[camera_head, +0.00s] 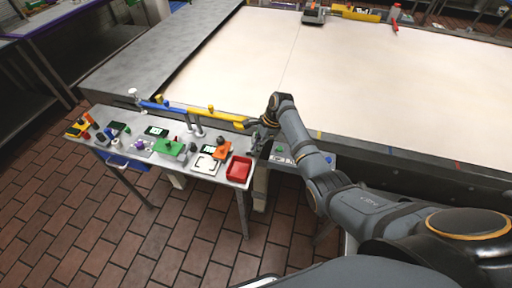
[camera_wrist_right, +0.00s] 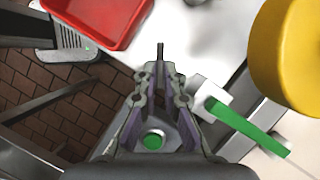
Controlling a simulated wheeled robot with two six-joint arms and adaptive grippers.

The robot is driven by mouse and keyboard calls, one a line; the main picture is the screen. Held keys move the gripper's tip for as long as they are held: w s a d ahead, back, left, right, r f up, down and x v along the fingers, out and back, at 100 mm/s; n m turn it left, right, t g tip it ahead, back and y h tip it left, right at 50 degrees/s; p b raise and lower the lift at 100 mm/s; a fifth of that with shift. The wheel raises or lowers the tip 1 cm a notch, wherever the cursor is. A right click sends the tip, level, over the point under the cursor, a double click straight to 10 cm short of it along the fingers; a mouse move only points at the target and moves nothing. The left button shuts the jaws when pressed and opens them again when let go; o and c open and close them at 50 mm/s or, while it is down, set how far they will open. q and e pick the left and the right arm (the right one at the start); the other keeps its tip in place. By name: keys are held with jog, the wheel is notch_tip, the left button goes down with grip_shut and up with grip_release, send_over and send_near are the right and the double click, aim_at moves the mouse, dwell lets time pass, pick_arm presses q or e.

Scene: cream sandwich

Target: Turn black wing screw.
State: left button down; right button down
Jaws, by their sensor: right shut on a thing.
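My right gripper (camera_head: 262,132) reaches to the right end of the small work table, near the end of the yellow bar. In the right wrist view, the right gripper (camera_wrist_right: 160,72) has its fingers closed together on a thin dark piece (camera_wrist_right: 160,50) that sticks out between the tips. This piece looks like part of the black wing screw, but most of it is hidden by the fingers. In the head view the screw is too small to tell apart from the gripper. My left gripper is in neither view.
A red tray (camera_head: 239,168) lies at the table's right end and shows in the wrist view (camera_wrist_right: 98,22). A yellow bar (camera_head: 215,115) and blue bar run along the back. A large yellow round part (camera_wrist_right: 290,50) and a green strip (camera_wrist_right: 245,125) are close to the gripper's right.

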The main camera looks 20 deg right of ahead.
jog(key=n, duration=0.2)
jog(key=shift+w+n+g, duration=0.2)
jog(key=shift+n+g, duration=0.1)
jog(key=shift+g, duration=0.1)
jog(key=shift+w+a+n+g+b, duration=0.15)
jog(key=shift+n+g+b, duration=0.45)
jog(key=shift+n, duration=0.8)
jog(key=c, duration=1.5)
grip_release()
jog(key=shift+r, duration=0.1)
jog(key=v, duration=1.2)
jog(key=shift+a, duration=0.1)
